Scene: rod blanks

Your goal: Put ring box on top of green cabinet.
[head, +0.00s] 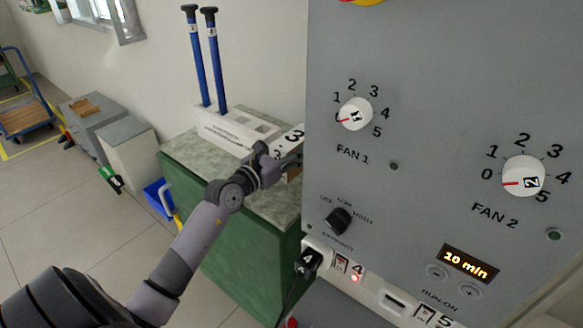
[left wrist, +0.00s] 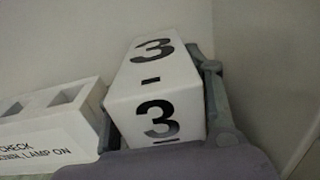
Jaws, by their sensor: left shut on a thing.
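My left gripper (head: 276,163) is shut on a white box marked 3 (head: 291,139), at the back right of the green cabinet (head: 222,250). In the left wrist view the box (left wrist: 155,95) sits between the fingers, with a black 3 on two faces. No label names it as the ring box. The cabinet has a speckled stone-like top (head: 182,151). I cannot tell whether the box touches this top, as my gripper and the grey panel hide its lower part. My right gripper is not in view.
A white rack (head: 222,133) with two blue rods (head: 199,65) stands at the back of the cabinet top. The grey control panel (head: 430,120) closes off the right side. A blue bin (head: 158,198) is left of the cabinet. The front of the top is clear.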

